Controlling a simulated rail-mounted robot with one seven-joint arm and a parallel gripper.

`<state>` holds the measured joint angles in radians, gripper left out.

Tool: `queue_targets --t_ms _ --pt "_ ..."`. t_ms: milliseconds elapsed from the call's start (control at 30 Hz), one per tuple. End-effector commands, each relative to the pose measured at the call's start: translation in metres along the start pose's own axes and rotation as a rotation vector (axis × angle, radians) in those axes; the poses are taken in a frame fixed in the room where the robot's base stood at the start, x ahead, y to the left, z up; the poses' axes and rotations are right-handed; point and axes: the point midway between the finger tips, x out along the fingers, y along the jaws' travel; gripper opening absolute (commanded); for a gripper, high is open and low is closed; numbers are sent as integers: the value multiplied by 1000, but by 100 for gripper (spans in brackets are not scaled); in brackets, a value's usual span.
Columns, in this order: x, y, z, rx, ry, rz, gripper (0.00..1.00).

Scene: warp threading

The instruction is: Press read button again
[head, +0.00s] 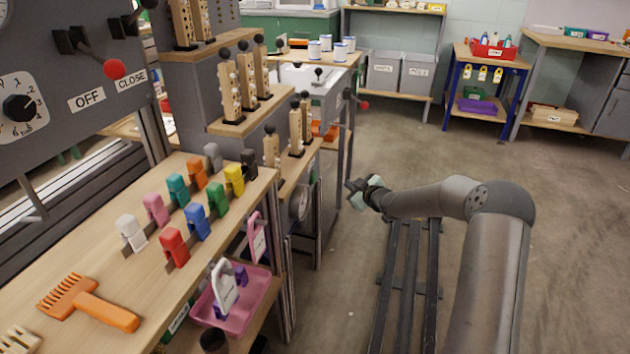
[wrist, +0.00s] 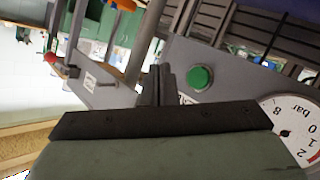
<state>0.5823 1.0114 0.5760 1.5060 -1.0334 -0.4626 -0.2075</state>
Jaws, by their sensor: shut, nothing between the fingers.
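A round green button (wrist: 200,78) sits on a grey panel (wrist: 225,50) in the wrist view. The label beside it is partly hidden by my fingers, so I cannot read it or confirm that this is the read button. My gripper (wrist: 160,72) is shut and empty, its fingertips just left of the green button in the picture; whether they touch the panel is unclear. In the head view my gripper (head: 352,186) is small and reaches left toward the bench side. The green button cannot be made out there.
A pressure gauge marked bar (wrist: 290,125) lies right of the button in the wrist view. A red knob (wrist: 50,57) shows at left. In the head view, a bench (head: 120,262) with coloured clips and a pink tray (head: 238,318) stand at left. The floor (head: 400,130) behind my arm is clear.

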Motion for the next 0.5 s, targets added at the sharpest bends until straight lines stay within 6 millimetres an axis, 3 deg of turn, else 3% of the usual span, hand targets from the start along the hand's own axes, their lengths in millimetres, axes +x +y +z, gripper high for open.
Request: queue_targets --t_ms 500 --pt "48 -36 -32 -1 1 -1 0"
